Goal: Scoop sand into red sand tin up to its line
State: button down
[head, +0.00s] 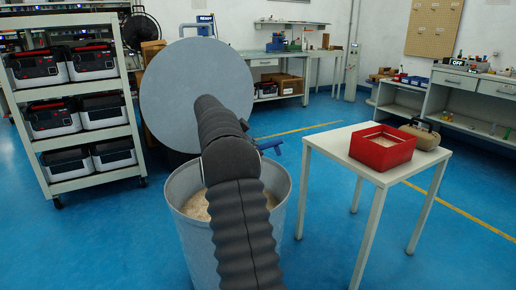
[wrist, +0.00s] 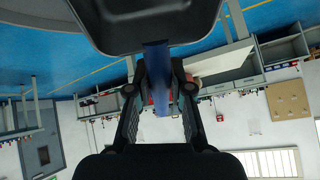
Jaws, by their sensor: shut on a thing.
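My gripper (wrist: 159,82) is shut on the blue handle (wrist: 156,56) of a scoop in the wrist view. A dark, rounded part (wrist: 150,25) adjoins the handle at the top of that view; its contents cannot be seen. In the head view the blue handle (head: 270,147) shows beside my arm, above the right side of the bin. The grey bin (head: 188,235) holds tan sand (head: 195,207), partly hidden by my arm. The red sand tin (head: 370,155) stands on the white table, open on top, with pale material inside. I cannot make out its line.
The white table (head: 435,158) stands right of the bin with a gap between. A tan handled case (head: 423,135) sits behind the tin. A round grey lid (head: 180,90) stands upright behind the bin. A rack (head: 90,158) of battery units is left.

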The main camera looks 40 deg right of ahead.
notch_tip(320, 180, down, 16)
jog(key=w+a+g+h+b, duration=0.2)
jog(key=h+b, duration=0.1)
jog(key=b, duration=0.4)
jog(key=s+d+r+t+y+p, duration=0.1)
jog(key=r+p, duration=0.3)
jog(key=r, duration=0.2)
jog(key=s+d+r+t+y+p, duration=0.1)
jog(key=r+y+p, duration=0.1)
jog(key=r+p, duration=0.2)
jog(key=s+d+r+t+y+p, duration=0.1)
jog(key=r+p, duration=0.3)
jog(key=r, duration=0.5)
jog(key=shift+d+r+t+y, duration=0.1)
jog(key=shift+r+t+y, duration=0.25)
jog(key=shift+t+y, duration=0.3)
